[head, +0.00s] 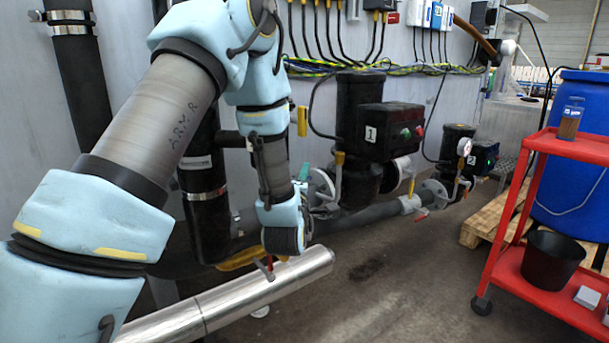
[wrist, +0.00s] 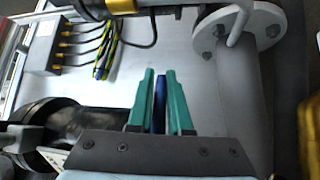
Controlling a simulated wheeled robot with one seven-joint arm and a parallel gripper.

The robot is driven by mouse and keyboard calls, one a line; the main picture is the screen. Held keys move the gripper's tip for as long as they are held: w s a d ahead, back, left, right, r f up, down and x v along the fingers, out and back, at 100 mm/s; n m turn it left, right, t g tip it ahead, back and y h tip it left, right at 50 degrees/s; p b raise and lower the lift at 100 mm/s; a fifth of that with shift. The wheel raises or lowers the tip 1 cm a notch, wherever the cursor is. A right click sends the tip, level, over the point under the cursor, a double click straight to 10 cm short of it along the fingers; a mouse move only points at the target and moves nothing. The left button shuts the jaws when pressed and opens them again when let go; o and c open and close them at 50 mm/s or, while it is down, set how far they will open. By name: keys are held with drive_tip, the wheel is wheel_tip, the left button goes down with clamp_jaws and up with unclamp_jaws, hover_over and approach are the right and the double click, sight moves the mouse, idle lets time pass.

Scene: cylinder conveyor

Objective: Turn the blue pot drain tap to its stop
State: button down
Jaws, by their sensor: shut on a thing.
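The blue tap handle (wrist: 160,98) shows in the wrist view as a narrow blue bar between the two green fingers of my gripper (wrist: 159,76). The fingers are closed about it, one on each side. Its lower part and the tap body are hidden by my gripper. In the head view the green fingertips of my gripper (head: 304,172) show small beside the grey pipe flange, in front of the first pump. I cannot make out the blue handle there, and its turn angle is not clear.
Pump 1 with its black box (head: 388,131) stands close to my gripper; pump 2 (head: 458,150) is farther right. A shiny wrapped pipe (head: 235,293) runs low in front. A red cart (head: 548,230) and blue drum (head: 580,150) stand at right. The floor between is clear.

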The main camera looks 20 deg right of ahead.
drive_tip(key=shift+f, duration=0.1)
drive_tip(key=s+a+f+m+g+y+p, duration=0.1)
drive_tip(key=a+f+m+g+y+p, duration=0.5)
drive_tip(key=p, duration=1.5)
drive_tip(key=f+m+g+y, duration=0.1)
drive_tip(key=m+y, duration=0.2)
drive_tip(key=y, duration=0.2)
drive_tip(key=shift+s+a, duration=0.15)
drive_tip(key=shift+a, duration=0.15)
drive_tip(key=shift+f+m, duration=0.15)
drive_tip(key=shift+m, duration=0.15)
drive_tip(key=c, duration=0.8)
unclamp_jaws()
drive_tip(key=shift+c, duration=0.2)
